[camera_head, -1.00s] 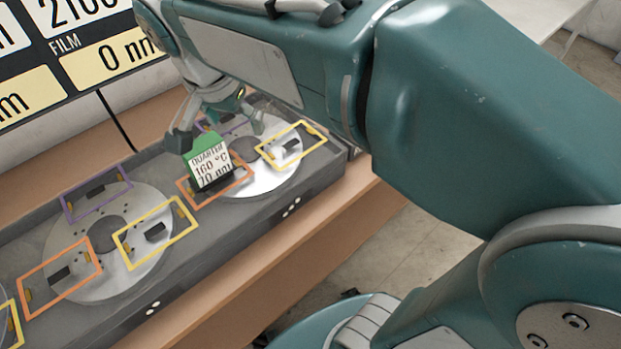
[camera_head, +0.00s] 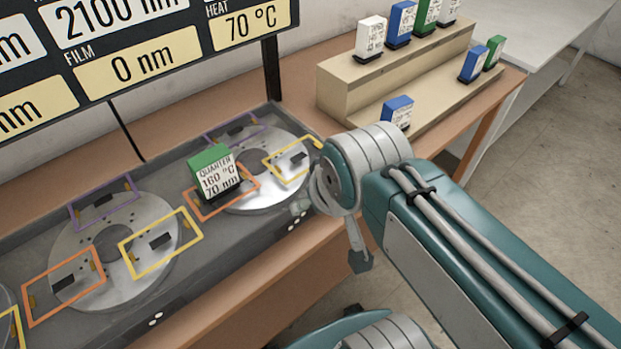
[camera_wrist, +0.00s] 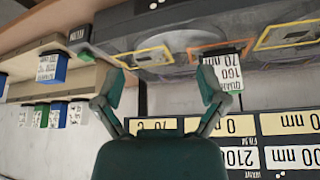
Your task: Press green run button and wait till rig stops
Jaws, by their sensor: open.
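The rig (camera_head: 185,305) is a long grey trough with silver discs. On its right disc (camera_head: 262,200) a green-topped block (camera_head: 213,172) labelled "QUARTER 160 °C 70 nm" stands in an orange frame; it also shows upside down in the wrist view (camera_wrist: 228,76). My gripper (camera_wrist: 160,88) is open and empty, with its fingers spread wide in the wrist view. In the head view my arm hides most of it; one finger (camera_head: 358,260) shows right of the rig, apart from the block.
A board (camera_head: 130,60) above the rig reads "2100 nm", "FILM 0 nm" and "HEAT 70 °C". A stepped tan rack (camera_head: 345,95) with several white, blue and green blocks stands behind my arm. A small dark labelled item (camera_wrist: 78,35) sits beside the rig in the wrist view.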

